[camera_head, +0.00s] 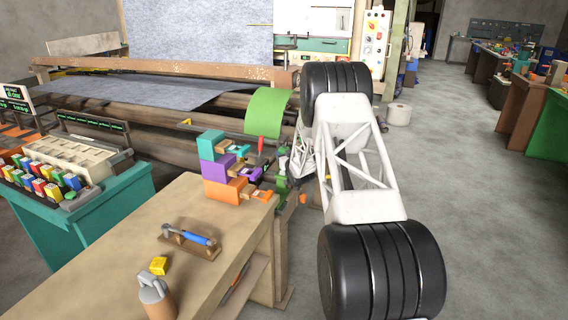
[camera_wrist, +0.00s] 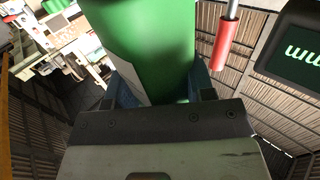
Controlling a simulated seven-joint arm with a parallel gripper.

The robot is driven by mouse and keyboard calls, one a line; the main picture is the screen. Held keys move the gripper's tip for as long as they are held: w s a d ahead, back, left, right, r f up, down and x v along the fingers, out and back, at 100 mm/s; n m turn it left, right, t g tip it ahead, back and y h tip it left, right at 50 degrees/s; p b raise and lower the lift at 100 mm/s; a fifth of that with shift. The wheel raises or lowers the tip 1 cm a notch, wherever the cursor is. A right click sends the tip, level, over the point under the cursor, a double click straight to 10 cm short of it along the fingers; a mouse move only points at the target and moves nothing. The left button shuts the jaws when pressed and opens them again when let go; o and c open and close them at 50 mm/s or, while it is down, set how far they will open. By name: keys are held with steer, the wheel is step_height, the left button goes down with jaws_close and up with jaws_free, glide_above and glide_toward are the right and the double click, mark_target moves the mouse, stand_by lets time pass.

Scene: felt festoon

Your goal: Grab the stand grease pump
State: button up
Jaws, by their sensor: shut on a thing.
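A green cylinder (camera_wrist: 155,45) with a pale patch on its left side fills the upper middle of the wrist view; I take it to be the stand grease pump. My gripper (camera_wrist: 158,92) is shut on it, with a blue finger on each side. Its lower end is hidden behind the gripper body. A metal rod with a red grip (camera_wrist: 226,42) stands just to its right; I cannot tell whether the two are joined. In the head view a red grip (camera_head: 261,145) shows beside small green parts at the end of my arm, partly hidden.
A machine with a green curved cover (camera_head: 268,112) stands behind.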

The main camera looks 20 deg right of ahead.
mark_target(284, 147)
steer(key=shift+r, duration=0.2)
steer(key=shift+r, duration=0.4)
step_height(284, 147, up, 3)
steer(key=shift+f, duration=0.1)
steer(key=s+a+r, duration=0.1)
steer(key=s+a, duration=0.3)
steer(key=s, duration=1.1)
steer(key=shift+s, duration=0.2)
steer(key=shift+a, duration=0.1)
